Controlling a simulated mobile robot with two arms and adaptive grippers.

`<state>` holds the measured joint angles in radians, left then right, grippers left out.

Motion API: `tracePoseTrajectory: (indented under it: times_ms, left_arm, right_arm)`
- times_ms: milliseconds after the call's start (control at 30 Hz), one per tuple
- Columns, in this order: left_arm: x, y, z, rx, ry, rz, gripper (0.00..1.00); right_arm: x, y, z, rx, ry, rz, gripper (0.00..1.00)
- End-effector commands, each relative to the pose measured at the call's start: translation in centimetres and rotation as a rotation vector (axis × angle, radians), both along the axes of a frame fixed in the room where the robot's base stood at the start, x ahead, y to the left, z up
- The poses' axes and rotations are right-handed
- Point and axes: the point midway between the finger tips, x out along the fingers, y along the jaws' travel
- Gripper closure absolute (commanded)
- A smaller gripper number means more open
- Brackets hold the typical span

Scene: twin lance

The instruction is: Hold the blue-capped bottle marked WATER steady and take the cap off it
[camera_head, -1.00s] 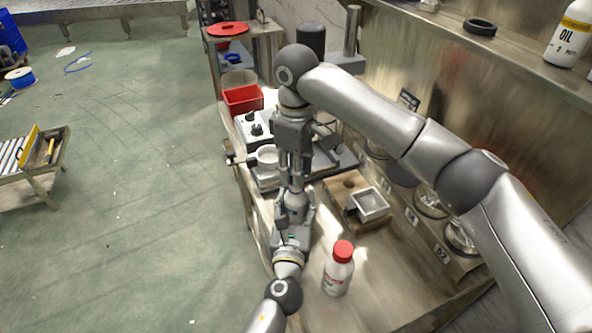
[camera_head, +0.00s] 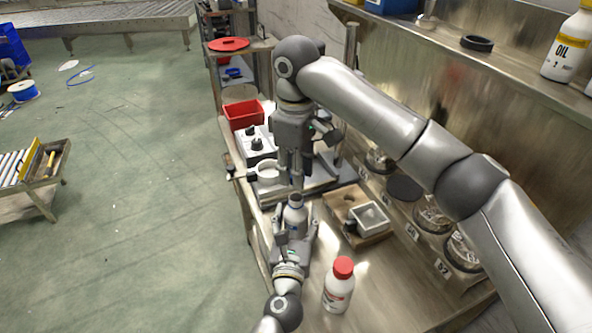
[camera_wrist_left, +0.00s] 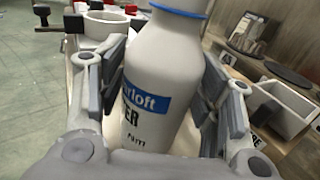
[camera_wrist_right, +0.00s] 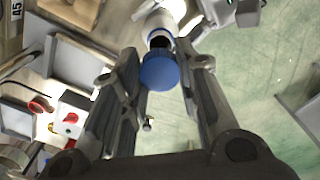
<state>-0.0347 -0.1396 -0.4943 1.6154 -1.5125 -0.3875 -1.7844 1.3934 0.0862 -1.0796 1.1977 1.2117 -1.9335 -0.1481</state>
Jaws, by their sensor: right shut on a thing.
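The white WATER bottle (camera_head: 296,216) stands upright between the fingers of my left gripper (camera_head: 295,228). In the left wrist view the bottle (camera_wrist_left: 160,70) shows a blue label, part of the black lettering and a blue ring at its neck; the gripper's pads (camera_wrist_left: 163,95) are on both sides of it. My right gripper (camera_head: 297,182) points down just above the bottle. In the right wrist view its fingertips (camera_wrist_right: 162,68) are shut on the blue cap (camera_wrist_right: 160,72). Past the cap, the bottle's dark open mouth (camera_wrist_right: 159,41) shows, apart from the cap.
A red-capped white bottle (camera_head: 339,285) stands on the bench close to my left gripper. A white device with knobs (camera_head: 258,145) and a red bin (camera_head: 244,114) are behind. The front right bench is clear.

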Motion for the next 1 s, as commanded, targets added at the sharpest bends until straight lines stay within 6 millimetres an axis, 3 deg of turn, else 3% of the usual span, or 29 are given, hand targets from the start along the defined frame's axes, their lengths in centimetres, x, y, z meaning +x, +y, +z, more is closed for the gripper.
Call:
tracePoseTrajectory:
  times_ms: [467, 567, 1000]
  left_arm:
    - [-0.5, 0.1, 0.0, 0.000, 0.000, 0.000, 0.26]
    - [-1.6, 0.2, -0.1, 0.001, 0.002, 0.000, 0.26]
    - [-10.1, 1.1, -0.1, 0.002, 0.002, -0.001, 0.26]
  right_arm:
    - [0.0, 0.0, 0.0, 0.000, 0.000, 0.000, 0.99]
    - [0.0, 0.0, 0.0, 0.000, 0.000, 0.000, 0.99]
    - [0.0, 0.0, 0.0, 0.000, 0.000, 0.000, 1.00]
